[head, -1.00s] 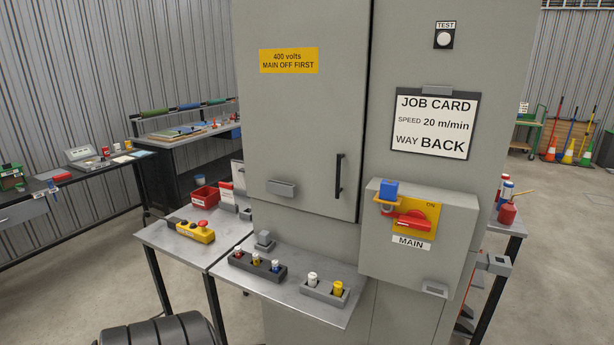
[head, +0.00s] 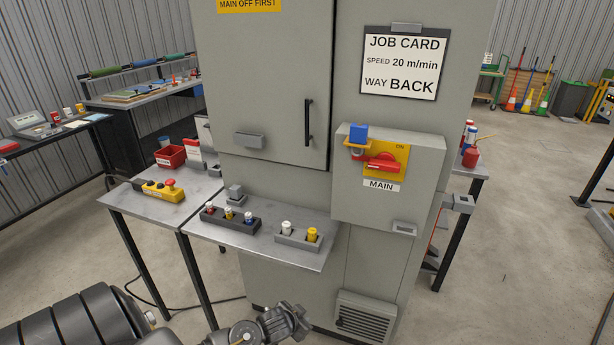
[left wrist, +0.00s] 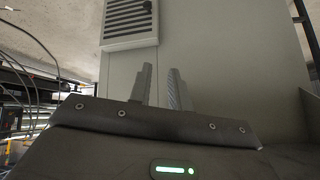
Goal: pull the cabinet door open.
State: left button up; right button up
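The grey cabinet door (head: 265,60) is shut, flush with the cabinet front. Its black vertical bar handle (head: 308,122) is near the door's right edge, and nothing touches it. My left gripper (head: 301,322) is low at the bottom of the head view, well below the handle and in front of the cabinet's lower part. In the left wrist view its two fingers (left wrist: 160,75) stand apart with an empty gap, facing the lower cabinet front and its vent (left wrist: 130,18). My right gripper is in neither view.
A narrow shelf (head: 270,252) with fuse holders juts out below the door. A switch box (head: 385,210) with a red main switch (head: 378,166) and blue padlock-like block (head: 358,133) projects right of the handle. A side table (head: 150,210) holds a yellow pendant (head: 163,192).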

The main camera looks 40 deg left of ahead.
pick_arm(q)
jog(key=w+d+r+t, duration=0.2)
jog(key=d+r+t, duration=0.1)
jog(key=r, duration=1.5)
jog(key=w+a+r, duration=0.1)
jog(key=w+r, duration=0.1)
jog(key=w+a+r+t, duration=0.1)
jog(key=w+r, duration=0.1)
jog(key=r, duration=0.1)
jog(key=w+a+r+t, duration=0.1)
jog(key=w+a+r, duration=0.1)
jog(key=r, duration=0.1)
jog(key=shift+r+b, duration=0.1)
jog(key=shift+b, duration=0.25)
jog(key=w+a+r+t, duration=0.2)
jog(key=w+a+r, duration=0.25)
jog(key=r, duration=0.45)
jog(key=n+t, duration=0.2)
jog(key=t, duration=0.1)
send_near(306, 123)
jog(key=shift+w+a+p, duration=0.2)
jog(key=shift+w+p, duration=0.45)
jog(key=shift+w, duration=1.15)
jog(key=shift+w+a+p, duration=0.15)
jog(key=shift+w+p, duration=0.55)
jog(key=shift+w, duration=1.1)
jog(key=shift+w+a+p, duration=0.2)
jog(key=shift+w+p, duration=0.45)
jog(key=shift+w, duration=1.15)
grip_shut()
